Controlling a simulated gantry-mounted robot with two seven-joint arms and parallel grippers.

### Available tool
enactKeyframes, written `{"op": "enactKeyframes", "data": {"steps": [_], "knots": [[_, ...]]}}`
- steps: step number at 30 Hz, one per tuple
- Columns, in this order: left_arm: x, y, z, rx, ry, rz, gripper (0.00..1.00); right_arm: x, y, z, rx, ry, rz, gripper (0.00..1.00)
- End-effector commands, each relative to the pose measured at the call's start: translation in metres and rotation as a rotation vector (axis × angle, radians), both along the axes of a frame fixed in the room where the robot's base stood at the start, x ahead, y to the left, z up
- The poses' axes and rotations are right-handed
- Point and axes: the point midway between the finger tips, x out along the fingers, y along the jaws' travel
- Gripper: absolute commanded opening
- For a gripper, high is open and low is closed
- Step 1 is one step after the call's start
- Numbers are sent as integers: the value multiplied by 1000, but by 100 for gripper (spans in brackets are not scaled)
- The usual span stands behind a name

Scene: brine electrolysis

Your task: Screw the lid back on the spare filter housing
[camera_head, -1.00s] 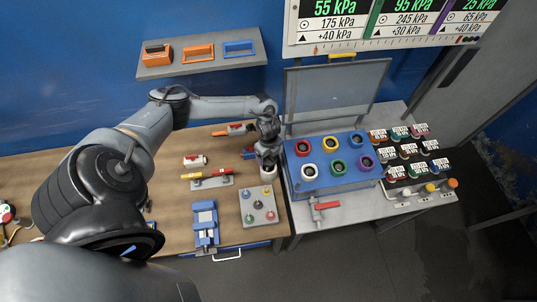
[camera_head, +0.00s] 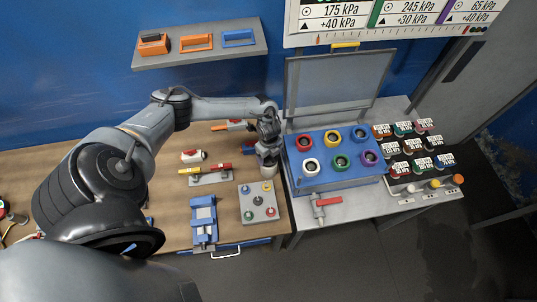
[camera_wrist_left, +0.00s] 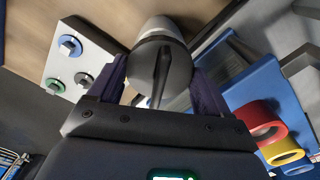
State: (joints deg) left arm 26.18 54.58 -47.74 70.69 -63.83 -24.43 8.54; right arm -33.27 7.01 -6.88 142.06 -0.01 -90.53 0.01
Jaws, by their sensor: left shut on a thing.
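My left gripper (camera_head: 268,158) points down at the right end of the wooden bench, over the pale filter housing (camera_head: 268,172). In the left wrist view, its two dark fingers (camera_wrist_left: 158,82) are shut on the dark grey lid (camera_wrist_left: 176,68), which has a raised rib across its top. The white housing body (camera_wrist_left: 160,27) shows just beyond the lid, in line with it. The lid appears to sit at the housing's top, but the thread is hidden. My right gripper is in neither view.
A grey plate with coloured knobs (camera_head: 246,212) lies close in front of the housing. A blue vise (camera_head: 203,228) stands left of it. A blue case with coloured rings (camera_head: 312,184) and an open lid is close on the right. A grey wall shelf (camera_head: 150,63) hangs behind.

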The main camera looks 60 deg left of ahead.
Motion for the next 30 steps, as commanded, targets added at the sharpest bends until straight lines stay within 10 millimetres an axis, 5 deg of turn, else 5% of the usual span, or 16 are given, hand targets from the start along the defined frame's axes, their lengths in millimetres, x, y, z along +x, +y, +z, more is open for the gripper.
{"op": "enactKeyframes", "data": {"steps": [30], "knots": [[0,0,-8,0,0,0,42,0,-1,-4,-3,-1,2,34]]}}
